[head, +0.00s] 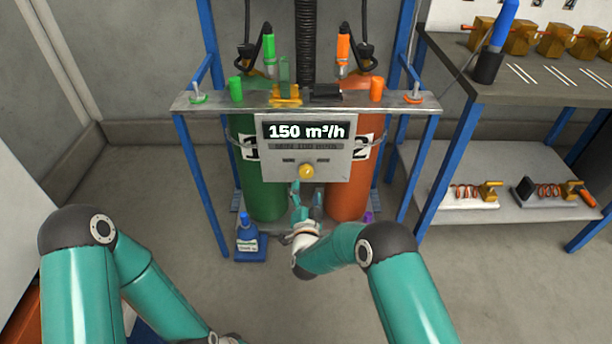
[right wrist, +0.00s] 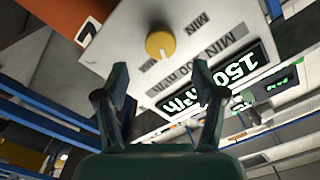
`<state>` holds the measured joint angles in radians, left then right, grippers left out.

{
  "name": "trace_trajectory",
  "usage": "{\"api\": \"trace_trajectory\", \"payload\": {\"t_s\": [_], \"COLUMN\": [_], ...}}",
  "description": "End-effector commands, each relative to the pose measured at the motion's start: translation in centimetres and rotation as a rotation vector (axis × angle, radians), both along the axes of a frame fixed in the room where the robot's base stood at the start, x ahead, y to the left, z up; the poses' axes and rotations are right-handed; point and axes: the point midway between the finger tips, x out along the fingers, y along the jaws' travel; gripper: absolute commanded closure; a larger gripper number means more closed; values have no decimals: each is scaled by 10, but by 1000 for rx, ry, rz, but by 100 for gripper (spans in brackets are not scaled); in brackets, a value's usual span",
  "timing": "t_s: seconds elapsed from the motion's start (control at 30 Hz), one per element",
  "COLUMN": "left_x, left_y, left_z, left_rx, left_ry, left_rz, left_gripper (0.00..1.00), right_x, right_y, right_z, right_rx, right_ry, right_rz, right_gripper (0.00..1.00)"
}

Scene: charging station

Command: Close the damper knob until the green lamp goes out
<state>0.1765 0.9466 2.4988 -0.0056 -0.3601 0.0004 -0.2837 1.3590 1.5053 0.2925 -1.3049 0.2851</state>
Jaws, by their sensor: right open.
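The yellow damper knob (head: 306,171) sits low on a grey panel (head: 275,160) whose display (head: 305,131) reads 150 m³/h. My right gripper (head: 307,192) is open just below the knob, its fingers pointing up toward the panel. In the right wrist view the knob (right wrist: 160,44) lies ahead of and between the open fingers (right wrist: 162,85), apart from them.
A green gas cylinder (head: 258,185) and an orange one (head: 347,190) stand behind the panel in a blue frame. A workbench (head: 530,77) is at right. The floor in front is mostly clear.

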Motion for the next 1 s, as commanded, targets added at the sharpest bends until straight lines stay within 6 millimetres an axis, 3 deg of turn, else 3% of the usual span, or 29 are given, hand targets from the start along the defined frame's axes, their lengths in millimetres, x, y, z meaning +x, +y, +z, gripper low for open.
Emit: {"api": "trace_trajectory", "payload": {"t_s": [0.2, 0.4, 0.6, 0.93, 1.0], "left_x": [0, 0, 0, 0, 0], "left_y": [0, 0, 0, 0, 0], "left_z": [-10, -15, -17, -17, -17], "left_rx": [0, 0, 0, 0, 0], "left_ry": [0, 0, 0, 0, 0], "left_rz": [0, 0, 0, 0, 0], "left_gripper": [60, 60, 60, 60, 60], "right_x": [41, 67, 78, 80, 80], "right_y": [0, 0, -1, -1, -1], "right_z": [-2, -2, -1, 0, 0], "right_rx": [0, 0, 0, -1, -1], "right_ry": [-3, 0, 1, 1, 1], "right_rz": [-1, -1, -1, 0, 0], "right_gripper": [31, 31, 31, 31, 41]}}
